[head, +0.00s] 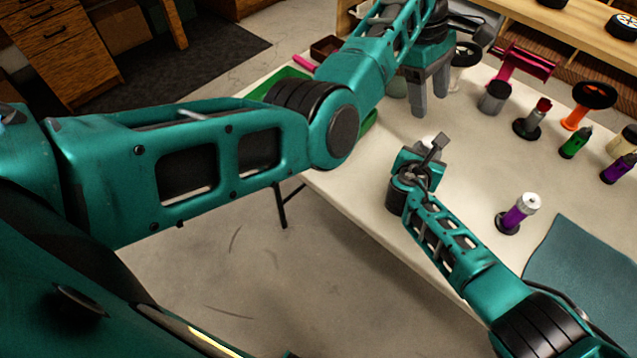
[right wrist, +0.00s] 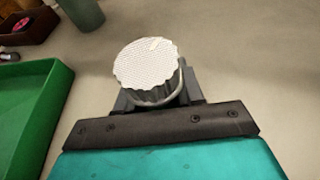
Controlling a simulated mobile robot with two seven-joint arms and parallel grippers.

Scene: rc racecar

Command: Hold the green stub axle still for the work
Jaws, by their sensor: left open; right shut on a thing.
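I cannot pick out the green stub axle with certainty. A small green piece with a dark end (head: 575,142) stands on the right side of the table in the head view. My right gripper (head: 432,148) is low over the table's near edge and shut on a round thing with a white ribbed top (right wrist: 148,68). The gripper hides its lower part. My left gripper (head: 430,98) is open, fingers pointing down, beyond the right one. Nothing shows between its fingers.
A magenta stand (head: 525,62), an orange piece with a black wheel (head: 590,95) and grey parts are at the back right. A green tray (right wrist: 38,112) lies left of the right gripper.

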